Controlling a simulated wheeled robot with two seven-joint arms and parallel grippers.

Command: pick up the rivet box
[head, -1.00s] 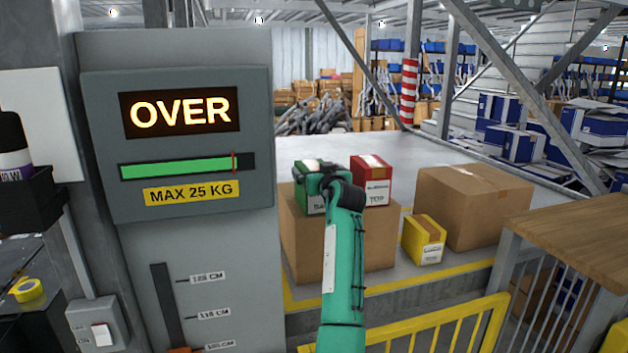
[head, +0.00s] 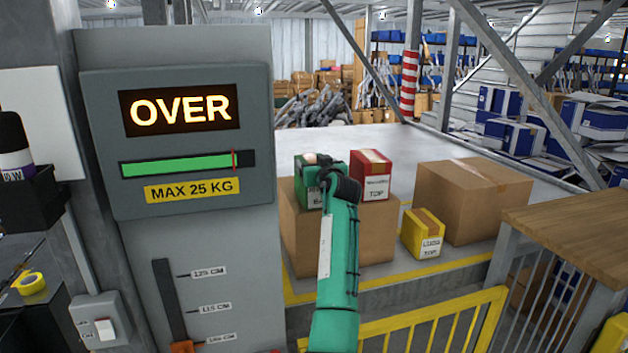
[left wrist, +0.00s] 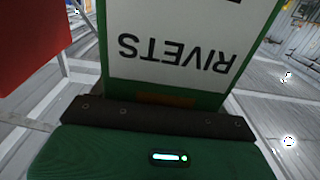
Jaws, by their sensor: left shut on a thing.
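The rivet box is green with a white label (left wrist: 178,45); in the left wrist view the word RIVETS reads upside down on it. In the head view the green rivet box (head: 301,172) is on top of a large cardboard box, partly hidden by my left arm. My left gripper (head: 318,172) is at the rivet box, shut on it. The fingertips are hard to make out in the head view. In the left wrist view the box rises just beyond the dark edge of the gripper. My right gripper is in neither view.
A red box (head: 371,177) stands close right of the rivet box. A large cardboard box (head: 295,240) lies below both. A yellow box (head: 423,235) and another carton (head: 470,205) are further right. A yellow railing (head: 430,325) and a grey display post (head: 200,250) stand in front.

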